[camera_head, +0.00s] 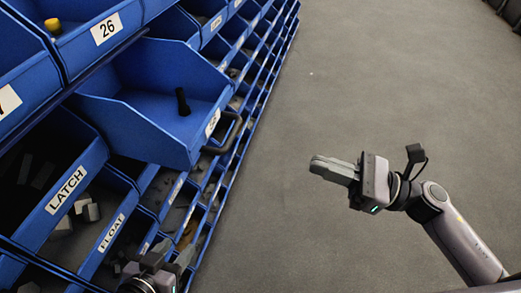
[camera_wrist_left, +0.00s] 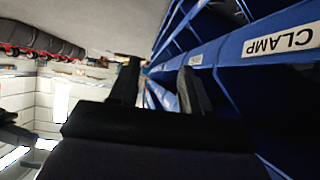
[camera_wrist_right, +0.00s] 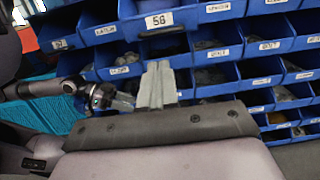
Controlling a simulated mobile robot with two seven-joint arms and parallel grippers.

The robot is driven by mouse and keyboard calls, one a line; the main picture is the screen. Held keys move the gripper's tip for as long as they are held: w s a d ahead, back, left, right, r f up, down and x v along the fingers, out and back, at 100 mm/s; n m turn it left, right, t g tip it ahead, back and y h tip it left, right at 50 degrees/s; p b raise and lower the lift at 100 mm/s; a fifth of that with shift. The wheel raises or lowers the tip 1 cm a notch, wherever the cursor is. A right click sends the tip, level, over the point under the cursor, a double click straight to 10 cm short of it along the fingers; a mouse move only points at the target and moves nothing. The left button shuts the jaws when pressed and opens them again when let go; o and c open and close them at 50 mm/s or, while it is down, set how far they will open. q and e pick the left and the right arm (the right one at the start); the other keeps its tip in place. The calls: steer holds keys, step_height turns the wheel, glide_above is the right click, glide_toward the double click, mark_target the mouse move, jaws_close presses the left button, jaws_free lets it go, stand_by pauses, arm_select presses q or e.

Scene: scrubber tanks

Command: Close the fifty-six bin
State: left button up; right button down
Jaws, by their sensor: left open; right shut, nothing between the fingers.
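The fifty-six bin (camera_head: 130,123) is a blue bin that juts out from the rack in the head view, with a dark handle (camera_head: 228,133) at its front. Its "56" label shows clearly in the right wrist view (camera_wrist_right: 159,20). A small black object (camera_head: 182,102) is inside it. My left gripper (camera_head: 172,262) is open and empty, below the bin and close to the rack at the bottom of the head view. Its spread fingers also show in the left wrist view (camera_wrist_left: 160,85). My right gripper (camera_head: 333,169) is shut and empty, right of the bin and apart from it.
The blue rack holds rows of labelled bins, including "26" (camera_head: 106,28), "LATCH" (camera_head: 66,190) and "FLOAT" (camera_head: 111,233), with grey parts in some. A "CLAMP" label (camera_wrist_left: 280,41) is near my left gripper. The grey floor (camera_head: 330,80) right of the rack is clear.

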steer(key=p, duration=0.2)
glide_toward(174, 127)
steer(key=s+d+r, duration=0.2)
steer(key=d, duration=0.4)
arm_select(q)
steer(key=shift+s+a+f+n+g+y, duration=0.3)
steer(key=shift+s+a+f, duration=0.1)
steer(key=shift+a, duration=0.1)
arm_select(e)
steer(key=shift+w+a+r, duration=0.1)
steer(key=shift+w+a, duration=0.15)
steer(key=shift+a, duration=0.1)
